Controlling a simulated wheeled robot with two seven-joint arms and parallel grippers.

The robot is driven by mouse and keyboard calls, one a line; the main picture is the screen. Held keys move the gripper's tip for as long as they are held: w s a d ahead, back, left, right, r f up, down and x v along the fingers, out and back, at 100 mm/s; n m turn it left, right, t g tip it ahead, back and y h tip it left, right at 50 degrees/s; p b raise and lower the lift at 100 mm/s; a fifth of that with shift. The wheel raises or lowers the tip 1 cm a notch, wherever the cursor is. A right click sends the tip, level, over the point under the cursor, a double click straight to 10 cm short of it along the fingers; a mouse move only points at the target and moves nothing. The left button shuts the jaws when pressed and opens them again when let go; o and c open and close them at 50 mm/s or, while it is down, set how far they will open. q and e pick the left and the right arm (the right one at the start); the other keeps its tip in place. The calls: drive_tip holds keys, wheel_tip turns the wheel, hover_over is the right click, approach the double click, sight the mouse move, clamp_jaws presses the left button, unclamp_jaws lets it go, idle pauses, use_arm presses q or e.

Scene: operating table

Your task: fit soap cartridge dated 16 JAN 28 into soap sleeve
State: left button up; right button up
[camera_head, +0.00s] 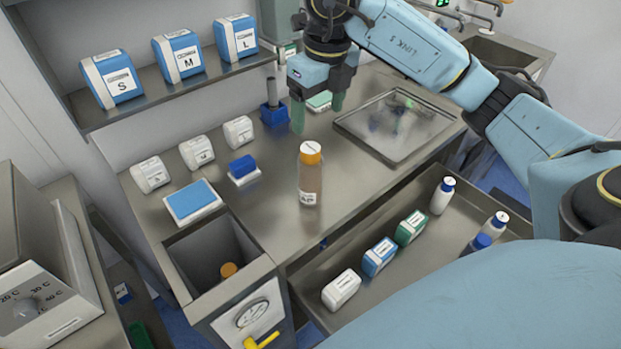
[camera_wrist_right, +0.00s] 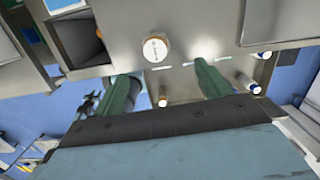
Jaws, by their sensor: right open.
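No date is legible on any container, so I cannot tell which is the soap cartridge dated 16 JAN 28. I cannot identify the soap sleeve for certain either. A brownish bottle with an orange cap (camera_head: 309,180) stands upright on the steel counter; a round white-topped cap (camera_wrist_right: 155,47) shows in the wrist view. White bottles (camera_head: 442,196) and (camera_head: 491,226) and a blue-capped bottle (camera_head: 478,244) are in the lower tray. My right gripper (camera_head: 318,108) is open and empty, green fingers pointing down above the counter behind the orange-capped bottle. My left gripper is not in view.
White, blue and green boxes (camera_head: 379,257) sit in the lower tray (camera_head: 310,283). Small white packs (camera_head: 195,152), a blue pad (camera_head: 192,201) and a blue holder (camera_head: 273,114) occupy the counter. A deep bin (camera_head: 185,253) holds another orange-capped item.

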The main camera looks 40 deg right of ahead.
sight(314, 147)
drive_tip(key=shift+m, duration=0.3)
drive_tip(key=f, duration=0.5)
drive_tip(key=w+f, duration=0.1)
drive_tip(key=f, duration=0.1)
drive_tip(key=shift+a+f, duration=0.1)
drive_tip(key=shift+f, duration=0.25)
drive_tip(key=shift+w+a+f, duration=0.15)
drive_tip(key=shift+a+f, duration=0.05)
drive_tip(key=shift+f, duration=1.2)
drive_tip(key=shift+w+a+f, duration=0.1)
drive_tip(key=shift+a+f, duration=0.1)
drive_tip(key=shift+f, duration=1.15)
drive_tip(key=shift+r, duration=0.1)
drive_tip(key=c, duration=1.4)
